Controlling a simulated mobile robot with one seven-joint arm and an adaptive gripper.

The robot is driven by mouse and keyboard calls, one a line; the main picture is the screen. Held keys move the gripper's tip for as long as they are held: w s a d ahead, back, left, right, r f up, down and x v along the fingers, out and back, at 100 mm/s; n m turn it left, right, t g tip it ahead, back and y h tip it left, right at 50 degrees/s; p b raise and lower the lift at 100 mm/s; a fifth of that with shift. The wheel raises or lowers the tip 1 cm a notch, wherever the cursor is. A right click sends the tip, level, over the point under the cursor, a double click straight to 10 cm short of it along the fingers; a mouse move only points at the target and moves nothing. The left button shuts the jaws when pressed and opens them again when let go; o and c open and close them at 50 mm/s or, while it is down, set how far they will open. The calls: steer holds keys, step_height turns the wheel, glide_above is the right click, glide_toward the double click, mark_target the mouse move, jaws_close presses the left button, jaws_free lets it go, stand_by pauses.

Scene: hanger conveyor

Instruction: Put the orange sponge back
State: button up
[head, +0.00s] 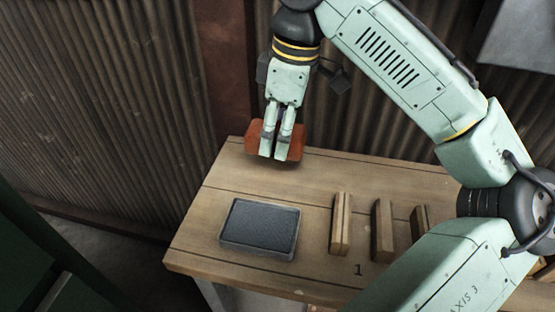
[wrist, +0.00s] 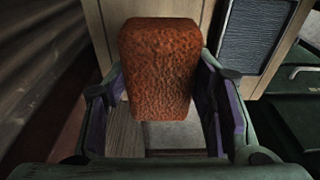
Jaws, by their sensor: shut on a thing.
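The orange sponge (head: 296,141) is a rusty orange block with a rough, pitted face. My gripper (head: 275,155) is shut on it at the back left of the wooden table, and its fingers cover the middle of the sponge in the head view. The wrist view shows the sponge (wrist: 160,68) upright between the two fingers of my gripper (wrist: 165,115). In the head view it appears held over the table's back edge; I cannot tell the exact gap. A dark grey pad in a shallow tray (head: 260,254) lies at the table's front left.
Several upright wooden blocks (head: 340,222) stand in a row on the wooden table (head: 200,230), with a "1" marked in front. My arm reaches over the table's right side. Corrugated walls (head: 110,90) stand behind. The wood between tray and back edge is clear.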

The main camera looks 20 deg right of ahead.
step_height(320, 180, down, 7)
steer(key=shift+f, duration=0.15)
stand_by(0.4)
steer(key=o, duration=1.1)
steer(key=r, duration=0.4)
steer(key=d+r, duration=0.1)
steer(key=r, duration=0.3)
steer(key=s+r, duration=0.1)
steer(key=r, duration=0.3)
steer(key=shift+d, duration=0.25)
